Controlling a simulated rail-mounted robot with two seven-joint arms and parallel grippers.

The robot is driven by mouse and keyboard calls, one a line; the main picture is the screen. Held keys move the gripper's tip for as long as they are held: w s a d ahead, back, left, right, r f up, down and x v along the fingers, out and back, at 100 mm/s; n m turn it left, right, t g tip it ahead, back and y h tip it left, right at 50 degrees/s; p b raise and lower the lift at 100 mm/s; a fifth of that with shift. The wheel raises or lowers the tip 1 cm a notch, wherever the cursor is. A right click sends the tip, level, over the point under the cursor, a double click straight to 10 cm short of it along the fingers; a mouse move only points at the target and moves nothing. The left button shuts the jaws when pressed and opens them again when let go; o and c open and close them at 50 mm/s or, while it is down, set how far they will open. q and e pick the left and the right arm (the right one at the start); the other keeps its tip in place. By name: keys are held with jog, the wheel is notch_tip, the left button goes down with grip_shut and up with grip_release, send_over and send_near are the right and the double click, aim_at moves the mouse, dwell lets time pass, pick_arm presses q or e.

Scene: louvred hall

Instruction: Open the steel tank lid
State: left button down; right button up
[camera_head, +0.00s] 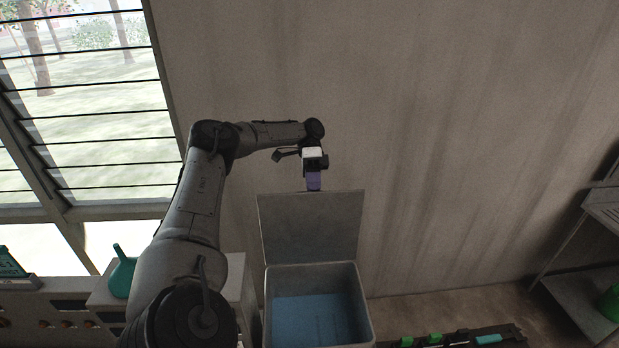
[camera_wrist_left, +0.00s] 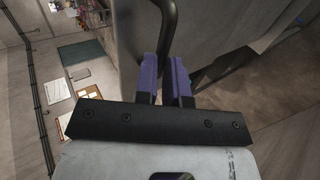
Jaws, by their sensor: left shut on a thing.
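The steel tank (camera_head: 362,312) stands below the wall with its top open and a blue inside showing. Its lid (camera_head: 310,232) stands nearly upright at the tank's back. My left gripper (camera_head: 314,186) is at the lid's top edge, with its purple fingers pointing down. In the left wrist view, a dark bent handle (camera_wrist_left: 170,22) runs to the purple fingers (camera_wrist_left: 166,78), which are shut on it. The handle is hidden behind the lid in the head view. My right gripper is not in view.
A louvred window (camera_head: 90,95) fills the left. A cabinet with a teal flask (camera_head: 122,274) stands left of the tank. A dark rack with green pieces (camera_head: 455,340) lies to the right on the floor side. A metal shelf (camera_head: 590,285) is at far right.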

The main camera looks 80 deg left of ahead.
pick_arm(q)
jog(key=shift+w+d+f, duration=0.1)
jog(key=shift+d+f, duration=0.1)
jog(key=shift+f, duration=0.75)
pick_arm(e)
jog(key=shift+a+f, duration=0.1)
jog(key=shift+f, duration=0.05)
pick_arm(q)
jog(key=c, duration=1.6)
grip_release()
jog(key=shift+d+f, duration=0.1)
jog(key=o, duration=0.3)
jog(key=shift+d+f, duration=0.15)
jog(key=shift+d, duration=0.05)
jog(key=shift+o, duration=0.7)
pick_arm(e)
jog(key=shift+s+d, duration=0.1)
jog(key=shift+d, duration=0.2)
pick_arm(q)
notch_tip(320, 180, up, 5)
jog(key=shift+w+d+f+b, duration=0.1)
jog(key=shift+b, duration=0.3)
jog(key=w+d+r+b, duration=0.2)
jog(key=w+d+r, duration=0.5)
jog(key=d, duration=0.1)
jog(key=shift+d, duration=0.3)
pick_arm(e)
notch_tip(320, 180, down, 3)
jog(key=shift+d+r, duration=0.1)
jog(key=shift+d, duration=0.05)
